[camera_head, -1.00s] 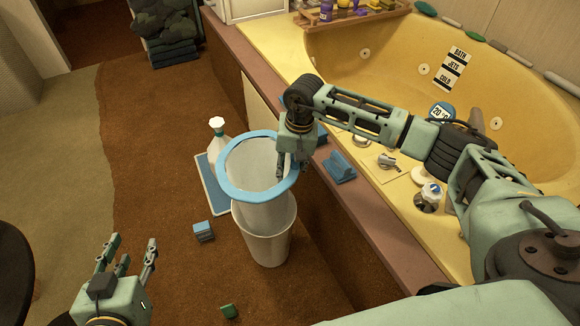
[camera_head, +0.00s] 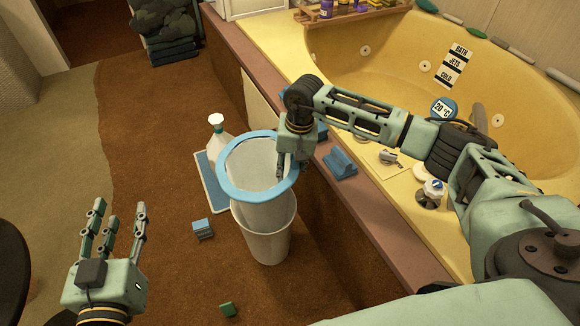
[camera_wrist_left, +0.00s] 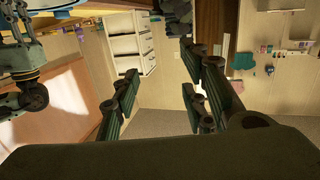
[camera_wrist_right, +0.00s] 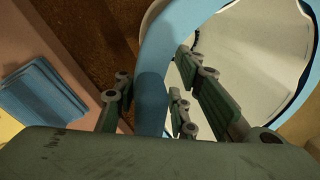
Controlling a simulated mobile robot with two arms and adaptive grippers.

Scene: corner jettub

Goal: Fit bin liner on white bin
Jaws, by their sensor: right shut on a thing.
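The white bin (camera_head: 265,238) stands upright on the brown carpet beside the tub's step. The bin liner, a pale bag with a stiff blue rim (camera_head: 225,187), is above it, its lower part reaching into the bin's mouth. The blue rim is well above the bin's rim. My right gripper (camera_head: 282,172) is shut on the right side of the blue rim, with fingers on both sides of it in the right wrist view (camera_wrist_right: 150,105). My left gripper (camera_head: 118,215) is open and empty, low at the left, apart from the bin.
A small blue block (camera_head: 203,228) and green block (camera_head: 227,309) are on the carpet. Blue items (camera_head: 340,163) rest on the tub ledge.

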